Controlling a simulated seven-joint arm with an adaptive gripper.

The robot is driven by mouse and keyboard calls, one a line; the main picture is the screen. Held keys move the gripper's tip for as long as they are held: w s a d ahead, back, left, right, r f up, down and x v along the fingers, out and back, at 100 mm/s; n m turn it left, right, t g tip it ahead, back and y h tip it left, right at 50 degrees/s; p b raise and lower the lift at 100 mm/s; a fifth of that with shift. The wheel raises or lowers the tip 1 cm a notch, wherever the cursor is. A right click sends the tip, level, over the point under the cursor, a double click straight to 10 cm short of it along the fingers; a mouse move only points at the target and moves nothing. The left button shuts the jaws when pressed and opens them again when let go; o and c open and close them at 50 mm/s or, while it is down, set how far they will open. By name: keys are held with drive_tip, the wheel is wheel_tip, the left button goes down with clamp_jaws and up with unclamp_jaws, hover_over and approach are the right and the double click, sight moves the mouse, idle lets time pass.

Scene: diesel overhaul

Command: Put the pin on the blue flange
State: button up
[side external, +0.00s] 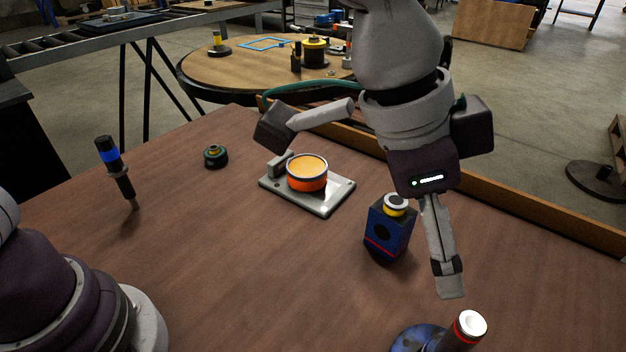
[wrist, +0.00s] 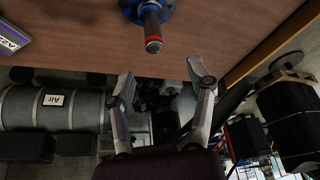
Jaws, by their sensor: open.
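The blue flange (side external: 412,340) lies on the brown table at the bottom edge of the side view, partly cut off. A cylinder with a red band and a pale top (side external: 470,326), which looks like the pin, rises at its right. In the wrist view the blue flange (wrist: 170,9) is at the top edge, and the dark, red-ringed pin (wrist: 153,31) overlaps it, appearing to stand on it; its base is not clearly shown. My gripper (side external: 362,207) is open and empty above the table, its fingers spread. In the wrist view my gripper (wrist: 161,78) is below the pin, apart from it.
A blue box with a yellow-ringed top (side external: 388,232) stands close to my gripper. Behind are a metal plate with an orange-yellow cup (side external: 307,174) and a dark green-ringed part (side external: 215,156). A blue-banded tool (side external: 115,172) stands at left. A wooden rail (side external: 510,203) edges the table.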

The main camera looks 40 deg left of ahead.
drive_tip(key=w+a+r+n+t, duration=0.1)
drive_tip(key=a+r+n, duration=0.1)
drive_tip(key=a, duration=0.3)
drive_tip(key=w+a+r+n, duration=0.1)
drive_tip(key=a+n, duration=0.1)
drive_tip(key=a, duration=0.4)
drive_tip(key=s+a+f+n+t+y, duration=0.1)
drive_tip(key=s+a+n+y, duration=0.1)
drive_tip(key=a, duration=0.6)
drive_tip(key=s+a+f+n+t+y, duration=0.1)
drive_tip(key=s+a+n, duration=0.4)
drive_tip(key=a, duration=0.3)
drive_tip(key=shift+s+a+f+n+y, duration=0.3)
drive_tip(key=shift+s+f+y, duration=0.1)
drive_tip(key=shift+s, duration=0.45)
